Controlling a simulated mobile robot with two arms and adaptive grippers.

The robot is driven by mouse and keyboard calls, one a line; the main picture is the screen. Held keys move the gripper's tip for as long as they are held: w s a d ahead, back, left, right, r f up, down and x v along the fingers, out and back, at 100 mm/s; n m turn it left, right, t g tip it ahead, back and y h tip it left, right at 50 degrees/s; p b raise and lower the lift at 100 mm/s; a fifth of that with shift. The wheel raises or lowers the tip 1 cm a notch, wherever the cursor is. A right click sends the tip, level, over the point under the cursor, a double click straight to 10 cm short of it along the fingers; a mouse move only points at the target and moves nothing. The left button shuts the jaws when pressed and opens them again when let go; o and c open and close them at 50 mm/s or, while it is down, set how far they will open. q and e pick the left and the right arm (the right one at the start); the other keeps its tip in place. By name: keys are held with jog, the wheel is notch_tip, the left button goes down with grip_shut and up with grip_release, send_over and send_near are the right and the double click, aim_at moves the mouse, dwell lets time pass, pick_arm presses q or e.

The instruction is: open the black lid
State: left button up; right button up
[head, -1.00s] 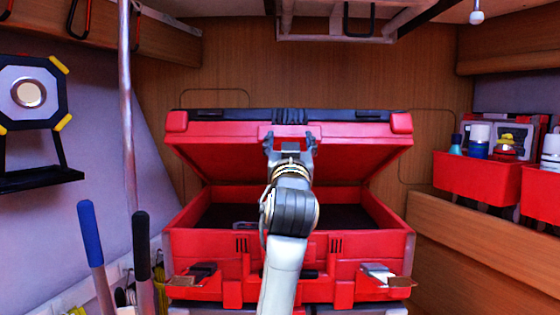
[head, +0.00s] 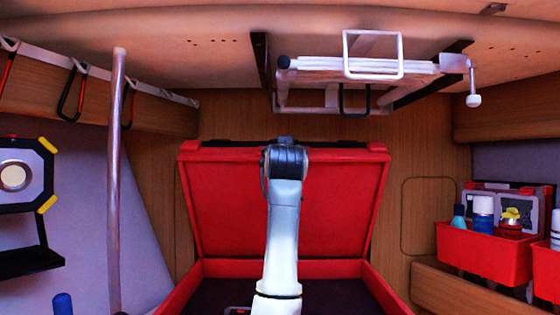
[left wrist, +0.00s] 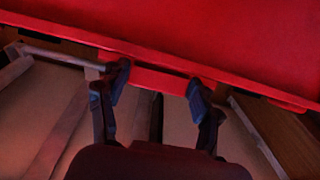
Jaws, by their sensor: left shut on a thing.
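The lid (head: 225,215) of a red case (head: 183,287) stands raised, nearly upright, in the head view. It has a red inner face and a black strip along its top edge. My left arm reaches up the middle of the case, and its wrist hides the fingers in the head view. In the left wrist view my left gripper (left wrist: 155,84) is shut on the red edge of the lid (left wrist: 220,40), one finger on each side of a short red part. My right gripper is not in view.
A folded white metal frame (head: 365,62) hangs from the ceiling above the lid. A pale pole (head: 115,180) stands at the left. Red bins (head: 480,252) with bottles sit on the right. The case's dark interior (head: 340,295) shows in front of the lid.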

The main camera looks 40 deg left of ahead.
pick_arm(q)
jog(key=shift+s+a+r, duration=0.1)
jog(key=shift+r, duration=0.15)
jog(key=o, duration=1.7)
jog(key=shift+s, duration=0.25)
jog(key=v, duration=1.2)
